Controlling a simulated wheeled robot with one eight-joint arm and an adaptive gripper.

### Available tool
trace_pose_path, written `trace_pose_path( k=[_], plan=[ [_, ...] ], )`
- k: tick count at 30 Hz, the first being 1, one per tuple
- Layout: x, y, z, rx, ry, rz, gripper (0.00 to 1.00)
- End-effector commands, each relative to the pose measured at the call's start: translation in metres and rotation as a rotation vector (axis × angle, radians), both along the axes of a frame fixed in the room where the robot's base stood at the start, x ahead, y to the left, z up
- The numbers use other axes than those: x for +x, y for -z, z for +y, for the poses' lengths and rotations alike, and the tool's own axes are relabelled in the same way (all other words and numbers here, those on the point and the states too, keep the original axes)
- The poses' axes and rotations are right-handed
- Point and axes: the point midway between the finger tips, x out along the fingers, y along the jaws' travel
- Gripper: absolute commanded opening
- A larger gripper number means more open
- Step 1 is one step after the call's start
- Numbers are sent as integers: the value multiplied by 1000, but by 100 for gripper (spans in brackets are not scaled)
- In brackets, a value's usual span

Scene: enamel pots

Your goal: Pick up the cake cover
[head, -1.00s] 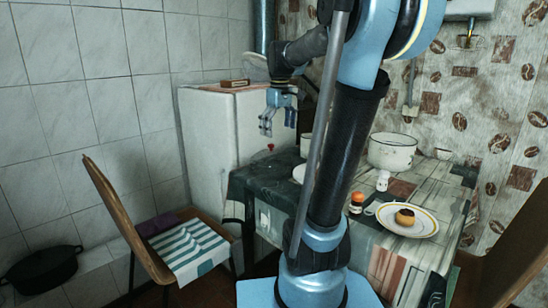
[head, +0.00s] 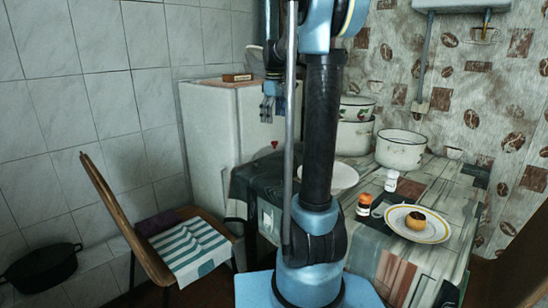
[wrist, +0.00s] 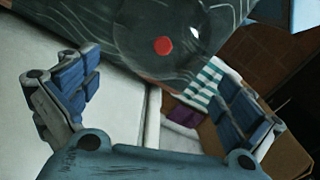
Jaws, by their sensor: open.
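The cake cover (wrist: 185,35) is a clear, see-through dome with a red knob. In the wrist view it is at the top, on the dark end of the table. In the head view the cover's red knob (head: 274,143) shows at the table's back-left corner, and its clear dome is hard to make out. My gripper (head: 270,108) is above the knob in the head view, in front of the white fridge. In the wrist view my gripper (wrist: 155,88) has its two blue-padded fingers wide apart, with nothing between them. It is apart from the cover.
The table (head: 405,265) also holds a white plate (head: 342,176), enamel pots (head: 401,150), small jars (head: 364,204) and a plate with a cake (head: 444,229). The white fridge (head: 215,125) stands close behind. A chair (head: 125,220) with a striped cloth is at left.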

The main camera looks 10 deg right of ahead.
Motion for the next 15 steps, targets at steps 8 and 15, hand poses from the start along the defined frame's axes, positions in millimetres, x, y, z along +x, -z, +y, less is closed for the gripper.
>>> trace_pose_path(
  k=[8,15],
  plan=[
    [0,45,-1,0,2,0,100],
    [-1,61,-1,0,2,0,100]
  ],
)
